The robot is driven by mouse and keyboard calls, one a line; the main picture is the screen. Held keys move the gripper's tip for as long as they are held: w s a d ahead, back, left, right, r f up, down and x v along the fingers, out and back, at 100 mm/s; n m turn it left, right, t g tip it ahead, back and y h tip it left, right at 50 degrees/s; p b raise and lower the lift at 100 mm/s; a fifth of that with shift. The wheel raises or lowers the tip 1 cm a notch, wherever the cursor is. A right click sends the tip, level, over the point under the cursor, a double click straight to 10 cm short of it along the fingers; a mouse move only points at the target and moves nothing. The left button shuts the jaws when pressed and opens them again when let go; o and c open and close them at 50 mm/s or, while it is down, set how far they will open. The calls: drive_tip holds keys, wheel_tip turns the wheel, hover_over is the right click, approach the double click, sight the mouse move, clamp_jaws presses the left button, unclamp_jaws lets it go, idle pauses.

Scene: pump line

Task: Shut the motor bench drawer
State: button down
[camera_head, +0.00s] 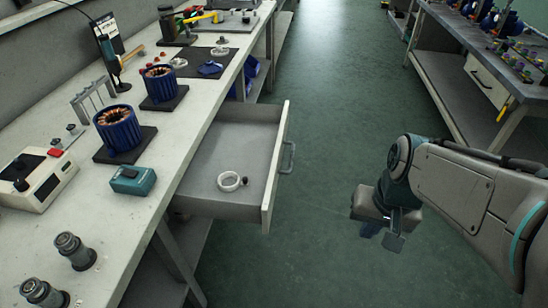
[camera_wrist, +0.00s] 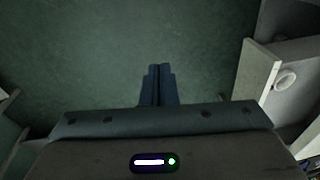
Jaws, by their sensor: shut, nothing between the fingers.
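The motor bench drawer (camera_head: 208,205) is pulled far out from under the left bench in the head view. Its front panel (camera_head: 277,168) carries a grey bar handle (camera_head: 288,157) facing right. A white ring (camera_head: 229,181) and a small dark part (camera_head: 244,181) lie inside it. The drawer also shows at the right of the wrist view (camera_wrist: 258,82), with the ring (camera_wrist: 286,79) in it. My gripper (camera_head: 369,230) is to the right of the drawer front, apart from it, over open floor. In the wrist view its two fingers (camera_wrist: 158,84) are together and empty.
The left bench top (camera_head: 92,218) holds stators (camera_head: 118,130), a teal box (camera_head: 132,180) and a white instrument (camera_head: 38,180). Another bench (camera_head: 470,45) with a closed drawer (camera_head: 487,80) stands at the right. The green floor (camera_head: 330,90) between the benches is clear.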

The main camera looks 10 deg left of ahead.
drive_tip(key=w+a+f+m+g+y+p, duration=0.25)
drive_tip(key=w+a+m+y, duration=0.25)
drive_tip(key=m, duration=0.3)
drive_tip(key=m+t+y+p, duration=0.1)
drive_tip(key=m+t+y, duration=0.15)
drive_tip(key=m, duration=0.65)
approach(270, 212)
wheel_tip(270, 212, down, 5)
drive_tip(key=w+a, duration=0.1)
drive_tip(key=a, duration=0.1)
drive_tip(key=shift+w+a+f+g+y, duration=0.1)
drive_tip(key=shift+a+g+y, duration=0.1)
drive_tip(key=shift+a, duration=0.25)
drive_tip(key=shift+w+a+f+g+y, duration=0.1)
drive_tip(key=shift+a+g, duration=0.1)
drive_tip(key=shift+a, duration=0.2)
